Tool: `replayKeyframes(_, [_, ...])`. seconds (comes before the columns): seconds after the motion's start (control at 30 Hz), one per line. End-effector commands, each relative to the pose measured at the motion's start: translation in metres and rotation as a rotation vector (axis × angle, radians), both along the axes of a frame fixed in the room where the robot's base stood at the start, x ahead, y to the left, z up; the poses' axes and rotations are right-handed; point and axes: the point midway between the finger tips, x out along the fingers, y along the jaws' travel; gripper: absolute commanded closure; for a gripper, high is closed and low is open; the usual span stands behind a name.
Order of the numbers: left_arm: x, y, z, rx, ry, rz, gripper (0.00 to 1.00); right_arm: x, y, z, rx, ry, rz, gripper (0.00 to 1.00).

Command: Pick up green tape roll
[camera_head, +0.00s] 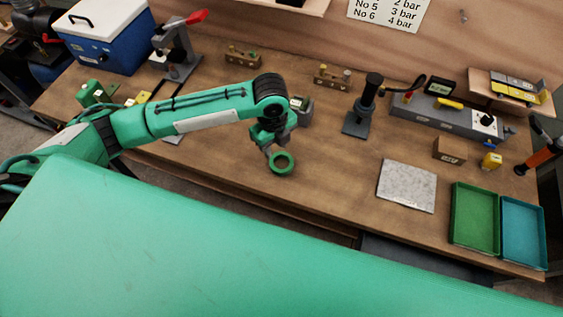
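The green tape roll (281,163) is a small ring by the front part of the wooden workbench, near the middle of the view. My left arm reaches in from the left, and its gripper (268,151) points down at the roll. The fingertips meet or overlap the roll's upper left rim. The fingers are small and dark, so I cannot tell whether they are closed on the rim or only beside it. I also cannot tell whether the roll rests on the bench or is slightly raised. My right gripper is not in view.
The bench (330,190) is clear around the roll. To the right are a grey slab (407,186), a green tray (474,218) and a blue tray (523,233). A dark upright tool (362,108) stands behind. A large green curved surface (200,250) fills the foreground.

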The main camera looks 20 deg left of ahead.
Motion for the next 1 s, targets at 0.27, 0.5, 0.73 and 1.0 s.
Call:
replayKeyframes(0.27, [0.003,0.011,-0.013,0.032,0.019,-0.041,0.64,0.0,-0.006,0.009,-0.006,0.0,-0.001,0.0])
replayKeyframes(0.5, [0.003,0.01,-0.06,0.031,0.017,-0.038,0.64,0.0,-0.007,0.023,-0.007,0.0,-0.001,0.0])
replayKeyframes(0.73, [0.004,0.01,-0.081,0.029,0.013,-0.04,0.64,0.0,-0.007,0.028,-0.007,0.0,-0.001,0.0])
replayKeyframes(1.0, [0.006,0.012,-0.104,0.031,0.016,-0.038,0.64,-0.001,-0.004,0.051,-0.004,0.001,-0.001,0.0])
